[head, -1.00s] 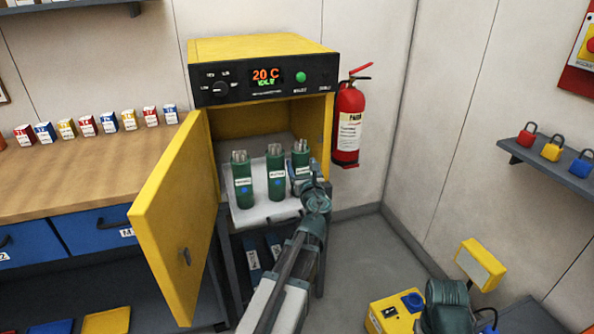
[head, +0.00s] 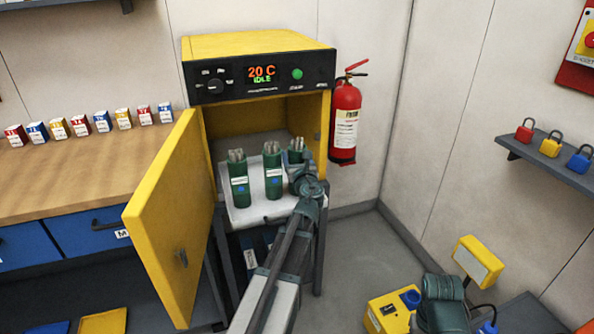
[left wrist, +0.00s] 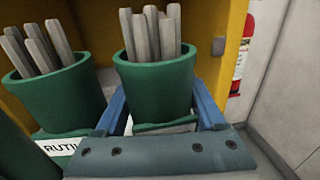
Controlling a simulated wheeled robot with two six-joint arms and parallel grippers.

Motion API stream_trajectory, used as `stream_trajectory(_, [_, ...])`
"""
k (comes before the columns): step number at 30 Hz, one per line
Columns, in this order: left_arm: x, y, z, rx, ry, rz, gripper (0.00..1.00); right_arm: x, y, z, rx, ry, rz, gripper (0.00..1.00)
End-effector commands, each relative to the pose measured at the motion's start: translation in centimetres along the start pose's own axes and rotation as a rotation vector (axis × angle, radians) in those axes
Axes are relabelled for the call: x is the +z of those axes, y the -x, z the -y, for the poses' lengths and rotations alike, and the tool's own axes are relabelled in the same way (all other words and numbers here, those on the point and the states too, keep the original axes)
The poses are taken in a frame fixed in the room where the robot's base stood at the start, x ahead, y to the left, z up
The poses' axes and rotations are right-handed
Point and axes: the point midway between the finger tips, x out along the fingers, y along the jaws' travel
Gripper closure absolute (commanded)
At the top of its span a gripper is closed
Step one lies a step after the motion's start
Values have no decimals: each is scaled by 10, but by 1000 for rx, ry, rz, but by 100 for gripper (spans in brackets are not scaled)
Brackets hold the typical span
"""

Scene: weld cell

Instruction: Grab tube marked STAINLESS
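Three green tubes with grey rods in their tops stand in a row on the shelf of the open yellow oven: a left tube (head: 239,180), a middle tube (head: 273,175) and a right tube (head: 296,153). My left gripper (head: 298,170) is at the right tube and hides most of it. In the left wrist view its blue fingers stand on either side of this tube (left wrist: 158,92), open around it. The label there is hidden. The neighbouring tube (left wrist: 60,95) has a label starting "RUTI". The head view labels are too small to read.
The oven (head: 255,50) shows 20 C and IDLE. Its door (head: 165,215) hangs open at the left of my left arm. A red extinguisher (head: 345,122) hangs right of the oven. A workbench (head: 75,175) with small boxes is at left.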

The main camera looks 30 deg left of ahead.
Motion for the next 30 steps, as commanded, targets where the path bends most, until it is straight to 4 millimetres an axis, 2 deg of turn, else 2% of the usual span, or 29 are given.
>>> stream_trajectory(1, [0, 0, 0, 0, 1, 0, 51, 0, 0, 0, 0, 0, 0, 50])
stream_trajectory(2, [0, 0, 0, 1, 1, 0, 56, 0, 0, 0, 0, 0, 0, 50])
stream_trajectory(9, [0, 0, 0, 1, 1, 0, 100, 0, 0, 0, 0, 0, 0, 50])
stream_trajectory(23, [1, 0, 0, 1, 0, 0, 100, 0, 1, 0, 0, 0, 0, 50])
stream_trajectory(30, [12, 1, 2, 0, 0, 0, 100, 1, 12, -1, 0, 0, 0, 50])
